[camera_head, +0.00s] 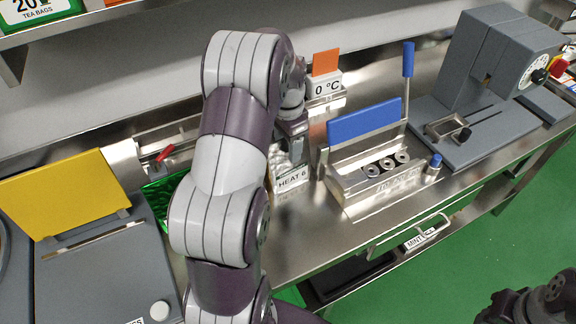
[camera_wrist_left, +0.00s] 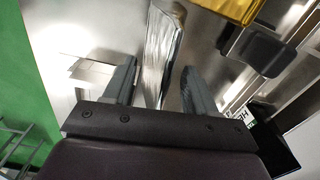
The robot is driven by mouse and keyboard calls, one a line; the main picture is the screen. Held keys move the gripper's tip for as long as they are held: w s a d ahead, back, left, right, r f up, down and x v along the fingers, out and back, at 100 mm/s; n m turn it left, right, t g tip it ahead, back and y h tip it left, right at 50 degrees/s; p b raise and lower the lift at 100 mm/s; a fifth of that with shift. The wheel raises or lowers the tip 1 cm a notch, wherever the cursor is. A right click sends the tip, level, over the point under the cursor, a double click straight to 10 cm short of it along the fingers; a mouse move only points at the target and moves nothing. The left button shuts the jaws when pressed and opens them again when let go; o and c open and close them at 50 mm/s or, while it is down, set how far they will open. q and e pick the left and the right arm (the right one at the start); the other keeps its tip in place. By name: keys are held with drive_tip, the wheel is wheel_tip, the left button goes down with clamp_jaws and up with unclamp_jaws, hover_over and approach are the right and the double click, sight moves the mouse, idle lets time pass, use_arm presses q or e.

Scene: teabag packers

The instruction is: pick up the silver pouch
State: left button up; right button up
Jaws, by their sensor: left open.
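The silver pouch (camera_wrist_left: 162,45) shows in the left wrist view as a shiny, narrow upright shape between the two fingers of my left gripper (camera_wrist_left: 160,85). A gap shows between it and each finger. In the head view, my left gripper (camera_head: 291,135) points down above the silver pouch (camera_head: 282,160), which is mostly hidden by my arm and stands behind the "HEAT 6" label. The left gripper is open. Part of my right arm shows at the lower right corner of the head view; its fingers cannot be made out.
A steel sealer with a blue bar (camera_head: 364,121) and upright handle stands right of the "HEAT 6" label (camera_head: 293,178). A green foil item (camera_head: 160,198) lies left of my arm. A yellow-lidded grey machine (camera_head: 70,195) is at left, a grey machine (camera_head: 490,75) at far right.

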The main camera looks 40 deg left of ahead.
use_arm(q)
drive_tip(key=shift+a+f, duration=0.1)
drive_tip(key=shift+a, duration=0.05)
drive_tip(key=c, duration=0.8)
clamp_jaws()
drive_tip(key=shift+d, duration=0.2)
